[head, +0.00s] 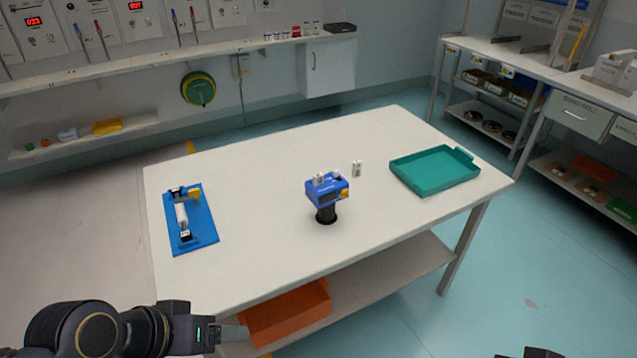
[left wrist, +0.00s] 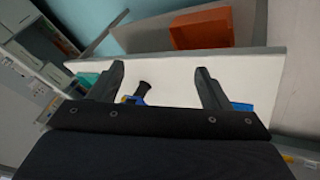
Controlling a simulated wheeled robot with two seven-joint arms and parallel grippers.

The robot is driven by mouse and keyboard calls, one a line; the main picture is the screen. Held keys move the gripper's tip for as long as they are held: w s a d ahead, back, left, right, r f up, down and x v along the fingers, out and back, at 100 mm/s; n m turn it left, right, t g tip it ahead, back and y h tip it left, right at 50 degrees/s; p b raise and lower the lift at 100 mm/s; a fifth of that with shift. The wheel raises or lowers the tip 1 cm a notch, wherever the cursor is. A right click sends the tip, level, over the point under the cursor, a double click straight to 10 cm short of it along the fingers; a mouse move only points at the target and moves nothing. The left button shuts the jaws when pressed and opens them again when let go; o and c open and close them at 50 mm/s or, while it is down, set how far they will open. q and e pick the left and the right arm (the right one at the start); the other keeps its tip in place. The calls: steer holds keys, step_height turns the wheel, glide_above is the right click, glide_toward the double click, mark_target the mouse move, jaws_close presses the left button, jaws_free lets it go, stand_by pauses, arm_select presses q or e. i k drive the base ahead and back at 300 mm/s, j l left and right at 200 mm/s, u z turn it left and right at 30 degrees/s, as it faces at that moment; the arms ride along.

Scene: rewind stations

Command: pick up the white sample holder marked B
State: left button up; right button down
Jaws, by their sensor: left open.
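A small white holder (head: 357,169) with dark marks stands upright on the white table (head: 270,165), between the blue device and the green tray. Its marking is too small to read. Another small white piece (head: 319,179) sits on top of the blue device (head: 327,190), which stands on a black base; I cannot tell its marking either. My left gripper (head: 236,332) is beside the table's front edge, far from both white pieces. In the left wrist view its two fingers (left wrist: 161,73) are spread and empty, with the blue device beyond them.
A green tray (head: 418,184) lies at the table's right. A blue board (head: 207,229) with a white cylinder and yellow part lies at the left. An orange bin (head: 288,314) is on the lower shelf. The table's front middle is clear.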

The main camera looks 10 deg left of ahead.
mark_target(317, 179)
steer(key=i+l, duration=0.15)
steer(key=i, duration=0.3)
steer(key=u, duration=0.4)
steer(key=i+l+u, duration=0.1)
steer(key=u, duration=0.35)
steer(key=i+u, duration=0.1)
steer(key=u, duration=0.3)
steer(key=l+u, duration=0.15)
steer(key=u, duration=0.25)
